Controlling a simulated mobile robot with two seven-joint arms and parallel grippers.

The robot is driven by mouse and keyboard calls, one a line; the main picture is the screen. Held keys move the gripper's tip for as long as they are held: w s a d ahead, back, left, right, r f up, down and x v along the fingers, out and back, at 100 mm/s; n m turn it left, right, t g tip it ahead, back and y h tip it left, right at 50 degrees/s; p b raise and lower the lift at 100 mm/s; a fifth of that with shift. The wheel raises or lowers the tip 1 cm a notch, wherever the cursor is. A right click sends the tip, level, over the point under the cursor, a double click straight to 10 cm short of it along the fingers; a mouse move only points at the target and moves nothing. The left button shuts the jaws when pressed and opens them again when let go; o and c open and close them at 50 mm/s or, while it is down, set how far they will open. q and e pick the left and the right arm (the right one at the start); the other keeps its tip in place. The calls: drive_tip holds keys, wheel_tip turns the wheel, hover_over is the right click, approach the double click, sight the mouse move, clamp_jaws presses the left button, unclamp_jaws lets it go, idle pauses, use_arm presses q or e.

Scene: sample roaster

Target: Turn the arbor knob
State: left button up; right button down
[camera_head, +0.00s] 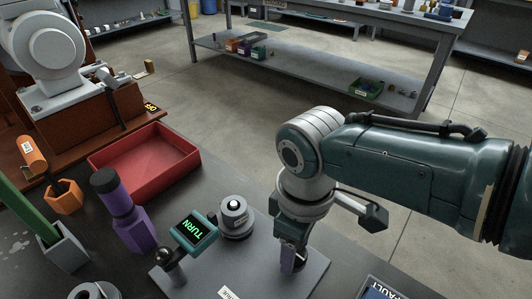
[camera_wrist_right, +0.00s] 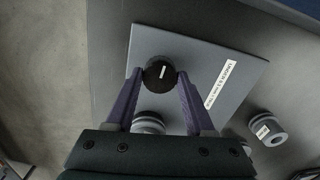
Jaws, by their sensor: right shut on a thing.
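The black round knob (camera_wrist_right: 160,70) with a white pointer line sits on a grey plate (camera_wrist_right: 222,72) in the right wrist view. My right gripper (camera_wrist_right: 160,77) is shut on it, with one purple finger at each side. In the head view my right gripper (camera_head: 288,266) points down at the right part of the grey plate (camera_head: 312,272); the knob is hidden there by the fingers. A teal display (camera_head: 195,233) reading TURN in green stands at the plate's left. My left gripper is not in view.
A grey cylindrical fitting (camera_head: 237,217) stands close left of my right gripper. A purple holder (camera_head: 138,228), a red tray (camera_head: 150,163) and an orange holder (camera_head: 65,198) are further left. A panel (camera_head: 380,290) reading FAULT is at the front right.

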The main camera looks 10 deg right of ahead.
drive_tip(key=m+p, duration=0.1)
drive_tip(key=m, duration=0.3)
drive_tip(key=shift+a+m, duration=0.1)
drive_tip(key=shift+m, duration=0.2)
drive_tip(key=m, duration=0.3)
drive_tip(key=shift+m, duration=0.3)
drive_tip(key=m, duration=0.4)
drive_tip(key=shift+p, duration=0.3)
drive_tip(key=shift+m, duration=2)
drive_tip(key=shift+c, duration=1.3)
unclamp_jaws()
drive_tip(key=shift+r, duration=0.1)
